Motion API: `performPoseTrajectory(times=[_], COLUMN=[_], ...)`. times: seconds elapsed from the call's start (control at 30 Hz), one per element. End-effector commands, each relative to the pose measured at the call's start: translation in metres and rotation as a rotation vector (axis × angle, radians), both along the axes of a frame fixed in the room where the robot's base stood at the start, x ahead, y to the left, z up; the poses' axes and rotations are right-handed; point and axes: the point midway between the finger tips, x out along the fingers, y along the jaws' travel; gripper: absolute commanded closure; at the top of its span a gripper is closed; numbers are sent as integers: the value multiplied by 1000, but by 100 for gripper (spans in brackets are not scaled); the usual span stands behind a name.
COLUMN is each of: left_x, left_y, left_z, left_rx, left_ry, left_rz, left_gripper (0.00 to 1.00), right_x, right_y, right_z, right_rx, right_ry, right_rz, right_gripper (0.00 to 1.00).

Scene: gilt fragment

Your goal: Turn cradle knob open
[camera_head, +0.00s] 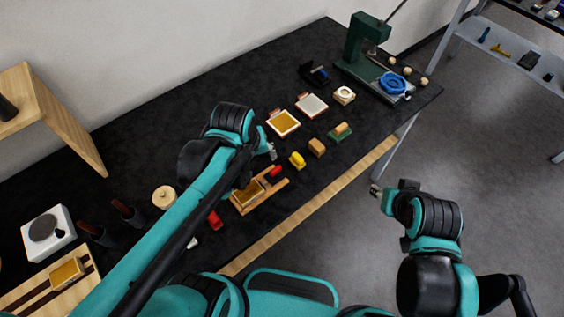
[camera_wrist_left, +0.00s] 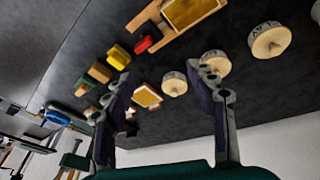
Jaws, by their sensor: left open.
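The wooden cradle (camera_head: 279,186) lies near the front edge of the black table, with a gold panel in it; part is hidden by my left arm. It also shows at the top of the left wrist view (camera_wrist_left: 153,14). A small red piece (camera_head: 275,171) is beside the cradle's right end, also in the wrist view (camera_wrist_left: 142,45); I cannot tell whether it is the knob. My left gripper (camera_head: 270,150) is open and empty above the table, just behind the cradle. Its two fingers stand apart in the wrist view (camera_wrist_left: 168,80). My right gripper (camera_head: 376,190) hangs off the table's front edge, touching nothing.
A yellow block (camera_head: 297,160), a wooden block (camera_head: 317,147) and a green-based block (camera_head: 340,132) continue right of the red piece. Framed panels (camera_head: 284,123) lie behind. A green press (camera_head: 362,50) stands at the far right end. Round wooden pieces (camera_wrist_left: 270,41) lie behind the cradle.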

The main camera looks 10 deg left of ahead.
Motion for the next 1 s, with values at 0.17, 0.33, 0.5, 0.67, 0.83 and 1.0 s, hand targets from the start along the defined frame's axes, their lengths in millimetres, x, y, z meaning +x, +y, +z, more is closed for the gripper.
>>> performPoseTrajectory(times=[0.17,0.33,0.5,0.67,0.83,1.0], left_x=[31,46,50,50,51,51], left_y=[-15,-24,-28,-29,-29,-28], left_z=[-12,-33,-47,-67,-96,-118], left_rx=[-54,-65,-63,-63,-63,-62], left_ry=[169,277,324,330,329,328], left_rz=[228,393,470,482,480,480], left_gripper=[43,43,43,43,43,43], right_x=[0,0,0,0,0,0], right_y=[0,0,0,0,0,0], right_z=[24,35,37,31,21,15], right_rx=[0,0,0,0,0,0], right_ry=[0,0,0,0,0,0], right_rz=[0,0,0,0,0,0], right_gripper=[60,60,60,60,60,60])
